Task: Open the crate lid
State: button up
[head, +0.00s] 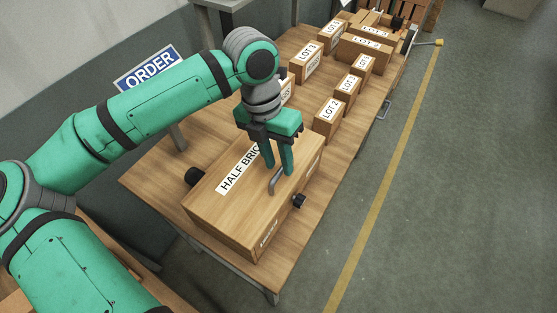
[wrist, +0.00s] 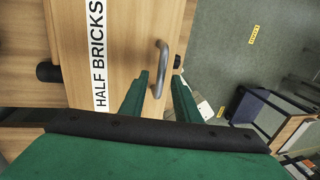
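The wooden crate (head: 225,218) stands at the near end of the table, its flat lid lying closed. The lid carries a white "HALF BRICKS" label (head: 237,170) and a grey bar handle (head: 276,181). My gripper (head: 279,171) points down over the lid beside the handle, its green fingers apart and empty. In the wrist view the handle (wrist: 160,70) lies just ahead of the open fingertips (wrist: 160,85), roughly in line with the gap between them. Whether the fingertips touch the lid cannot be told.
Black knobs (head: 299,201) sit at the crate's sides. Several "LOT" boxes (head: 328,117) stand behind it along the table (head: 285,235). An "ORDER" sign (head: 148,70) stands at the left behind my arm. The floor right of the table is clear, with a yellow line (head: 375,200).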

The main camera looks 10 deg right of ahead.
jog(key=shift+s+f, duration=0.1)
jog(key=shift+f, duration=0.25)
jog(key=shift+c, duration=0.6)
grip_shut()
jog(key=shift+d, duration=0.1)
jog(key=shift+r, duration=0.1)
